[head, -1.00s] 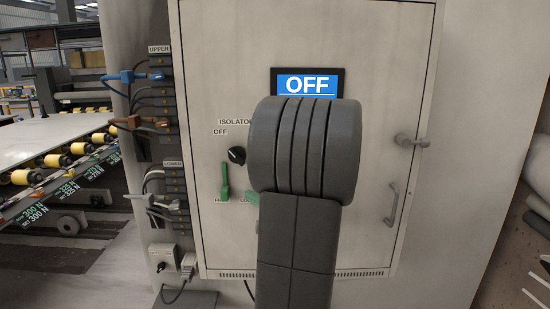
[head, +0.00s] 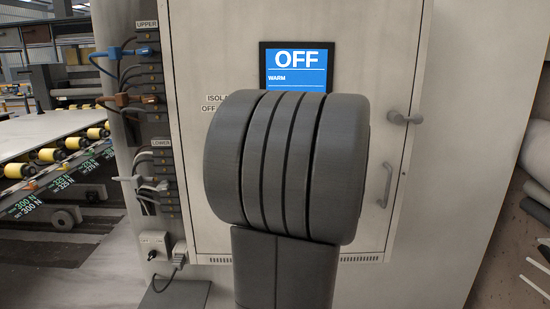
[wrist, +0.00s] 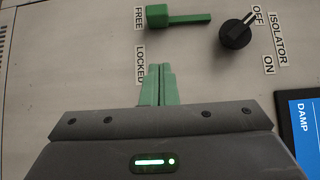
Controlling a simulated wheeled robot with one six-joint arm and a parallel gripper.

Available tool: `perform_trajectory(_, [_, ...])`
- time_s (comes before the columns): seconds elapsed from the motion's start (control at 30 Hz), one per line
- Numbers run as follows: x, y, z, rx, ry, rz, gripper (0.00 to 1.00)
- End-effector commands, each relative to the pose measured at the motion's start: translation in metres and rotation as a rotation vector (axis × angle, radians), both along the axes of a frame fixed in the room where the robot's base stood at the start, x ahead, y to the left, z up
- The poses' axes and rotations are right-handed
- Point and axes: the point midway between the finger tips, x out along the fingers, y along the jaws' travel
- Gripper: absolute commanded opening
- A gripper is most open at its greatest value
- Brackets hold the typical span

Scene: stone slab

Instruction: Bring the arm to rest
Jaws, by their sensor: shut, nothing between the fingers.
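My gripper (wrist: 158,87) shows in the wrist view with its two green fingers together and nothing between them. Its fingertips point at the cabinet door, beside the LOCKED label. A green lever (wrist: 178,17) sits apart from the fingertips, next to the FREE label. The black isolator knob (wrist: 236,35) has its white mark toward OFF. In the head view my large grey arm link covers the gripper, lever and knob. The blue screen (head: 296,68) reads OFF, with WARM below. Its edge in the wrist view (wrist: 307,125) reads DAMP.
The grey cabinet door (head: 215,60) has a latch (head: 405,118) and a handle (head: 385,185) on its right. Cables plug into a strip (head: 150,95) on the left. A roller conveyor (head: 50,155) stands far left, rolls (head: 538,165) at the right edge.

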Motion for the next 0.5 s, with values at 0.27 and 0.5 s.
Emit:
perform_trajectory(0.27, [-0.03,-0.031,-0.002,-0.001,0.0,-0.004,0.0])
perform_trajectory(0.5, [-0.006,-0.005,0.002,0.001,0.002,0.005,0.0])
